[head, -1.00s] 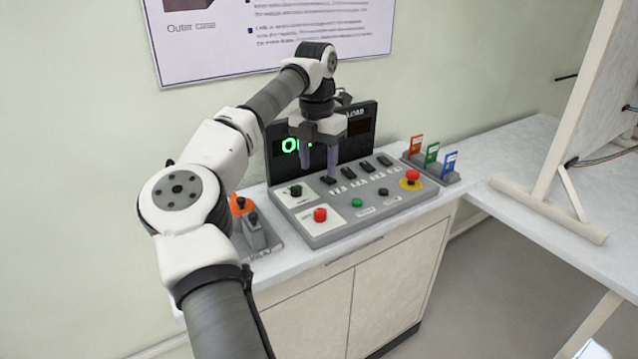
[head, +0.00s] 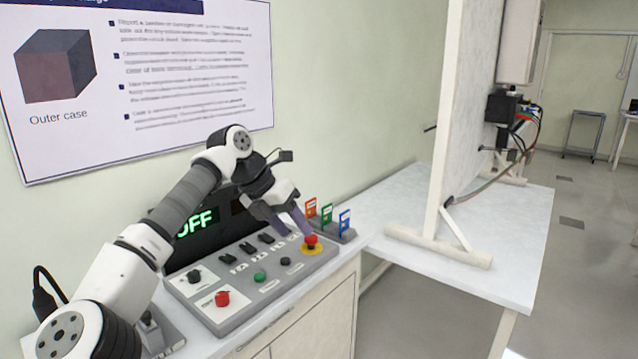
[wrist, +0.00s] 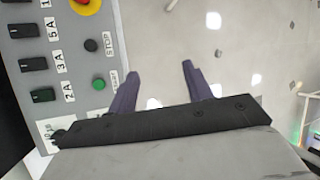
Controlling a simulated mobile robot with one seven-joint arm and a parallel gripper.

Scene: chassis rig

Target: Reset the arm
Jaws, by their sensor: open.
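My gripper (head: 293,226) is open and empty, with two purple-grey fingers. In the head view it hangs over the right part of the grey control panel (head: 205,308), near the red emergency button on its yellow base (head: 311,243). In the wrist view the fingers of my gripper (wrist: 160,82) are spread apart with nothing between them. There the panel (wrist: 65,75) lies to the left, and pale floor shows beyond the fingertips.
The panel has black switches, a green button (head: 260,278) and a red button (head: 221,298). A display (head: 195,222) behind reads OFF. Coloured tags (head: 327,215) stand in a holder at the right. A white table (head: 510,235) with an upright board (head: 455,110) stands further right.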

